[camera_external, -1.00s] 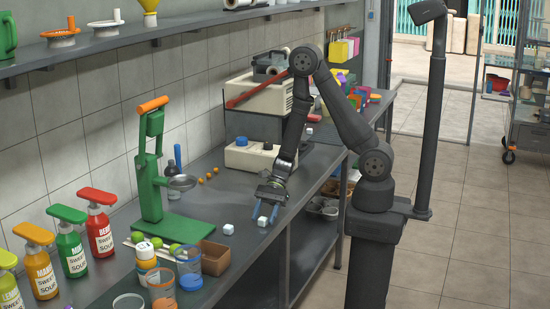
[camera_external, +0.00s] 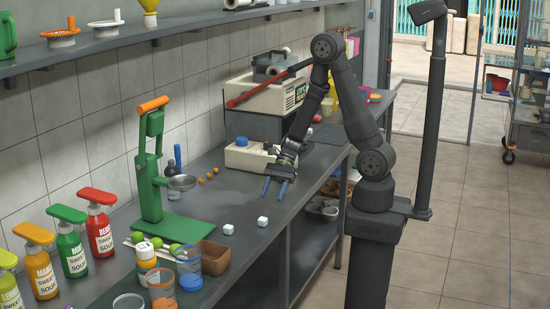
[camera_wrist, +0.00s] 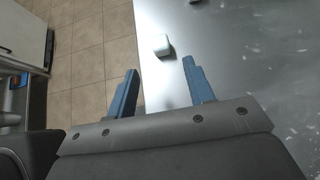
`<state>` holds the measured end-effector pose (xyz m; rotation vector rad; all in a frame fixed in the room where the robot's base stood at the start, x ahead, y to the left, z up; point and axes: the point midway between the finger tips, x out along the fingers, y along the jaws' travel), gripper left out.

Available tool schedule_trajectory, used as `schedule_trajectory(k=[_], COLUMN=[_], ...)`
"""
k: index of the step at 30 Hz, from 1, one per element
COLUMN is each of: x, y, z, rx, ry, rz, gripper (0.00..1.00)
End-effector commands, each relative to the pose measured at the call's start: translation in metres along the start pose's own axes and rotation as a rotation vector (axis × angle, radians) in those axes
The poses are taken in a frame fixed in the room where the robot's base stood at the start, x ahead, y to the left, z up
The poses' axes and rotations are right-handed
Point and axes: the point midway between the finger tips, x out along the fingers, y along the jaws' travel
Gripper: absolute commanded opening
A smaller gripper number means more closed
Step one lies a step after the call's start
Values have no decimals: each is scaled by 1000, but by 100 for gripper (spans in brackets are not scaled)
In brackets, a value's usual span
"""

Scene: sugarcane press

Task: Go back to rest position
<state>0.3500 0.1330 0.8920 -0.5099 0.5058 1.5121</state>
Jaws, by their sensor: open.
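My gripper (camera_external: 275,188) is open and empty, its two blue fingers spread above the front edge of the grey metal counter (camera_external: 262,262). In the wrist view my gripper (camera_wrist: 158,92) has nothing between its fingers. A white cube (camera_external: 262,221) lies on the counter in front of it, apart from the fingers. The same cube may be the one in the wrist view (camera_wrist: 162,45), beyond the fingertips. A second white cube (camera_external: 228,229) lies just to the left.
A green press (camera_external: 152,170) stands by the wall. A cream-coloured machine (camera_external: 248,157) stands behind my gripper. A brown box (camera_external: 214,258), cups and several sauce bottles (camera_external: 100,222) fill the near left. The counter between the cubes and the machine is clear.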

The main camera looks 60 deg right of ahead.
Motion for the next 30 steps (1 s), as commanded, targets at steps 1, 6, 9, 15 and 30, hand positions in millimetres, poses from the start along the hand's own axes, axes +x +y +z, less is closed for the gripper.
schedule_trajectory(k=[1,6,9,15,30], x=[-9,-26,-8,23,94], y=[-1,0,1,1,0], z=[0,0,0,0,0], rx=[0,2,1,0,-2], ry=[1,1,0,1,3], rz=[-6,0,6,6,-1], gripper=[48,48,48,48,48])
